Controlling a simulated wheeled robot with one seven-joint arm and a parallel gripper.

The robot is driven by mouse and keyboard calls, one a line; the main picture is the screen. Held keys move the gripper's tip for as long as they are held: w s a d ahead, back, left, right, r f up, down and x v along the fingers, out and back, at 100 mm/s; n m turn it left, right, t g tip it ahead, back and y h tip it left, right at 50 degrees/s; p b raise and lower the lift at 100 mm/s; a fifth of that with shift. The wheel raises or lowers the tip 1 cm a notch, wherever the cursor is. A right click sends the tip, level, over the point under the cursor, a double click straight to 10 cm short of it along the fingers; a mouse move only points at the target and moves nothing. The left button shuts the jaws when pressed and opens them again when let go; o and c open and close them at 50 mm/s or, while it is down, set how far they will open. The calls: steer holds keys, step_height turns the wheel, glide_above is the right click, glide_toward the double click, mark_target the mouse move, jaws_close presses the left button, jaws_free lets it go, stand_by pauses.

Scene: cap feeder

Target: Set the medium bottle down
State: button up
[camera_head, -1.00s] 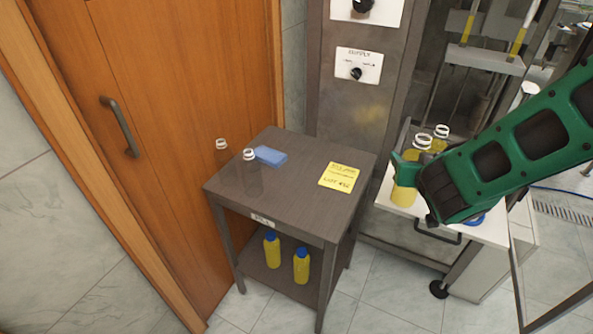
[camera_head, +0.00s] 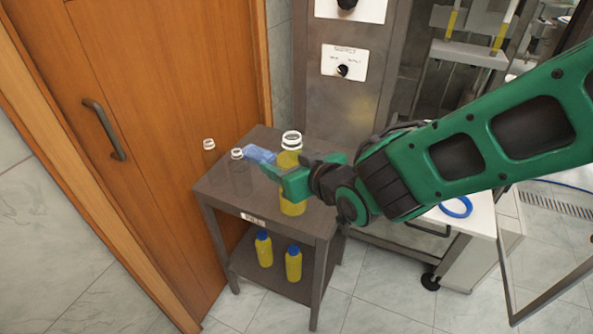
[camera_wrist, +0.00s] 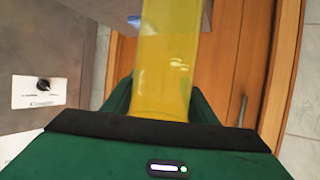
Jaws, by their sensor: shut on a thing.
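The medium bottle (camera_head: 291,160) is clear with a white neck ring, no cap and yellow liquid inside. My gripper (camera_head: 295,180) is shut around its body and holds it upright in front of the right part of the small dark table (camera_head: 233,195). I cannot tell whether its base touches the tabletop. In the wrist view the yellow bottle (camera_wrist: 165,75) fills the middle between the green fingers. The gripper and bottle hide the yellow note and the table's right side.
Two empty clear bottles (camera_head: 238,170) stand at the table's left, with a blue sponge (camera_head: 260,154) behind. Two yellow bottles with blue caps (camera_head: 264,250) stand on the lower shelf. A blue ring (camera_head: 456,207) lies on the white surface at right. A wooden door (camera_head: 165,110) borders the left.

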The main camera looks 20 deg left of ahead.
steer(key=w+d+f, duration=0.3)
steer(key=w+f, duration=0.5)
steer(key=f, duration=0.1)
steer(key=shift+w+f, duration=0.3)
steer(key=shift+w, duration=0.1)
steer(key=o, duration=1.5)
steer(key=shift+f, duration=0.1)
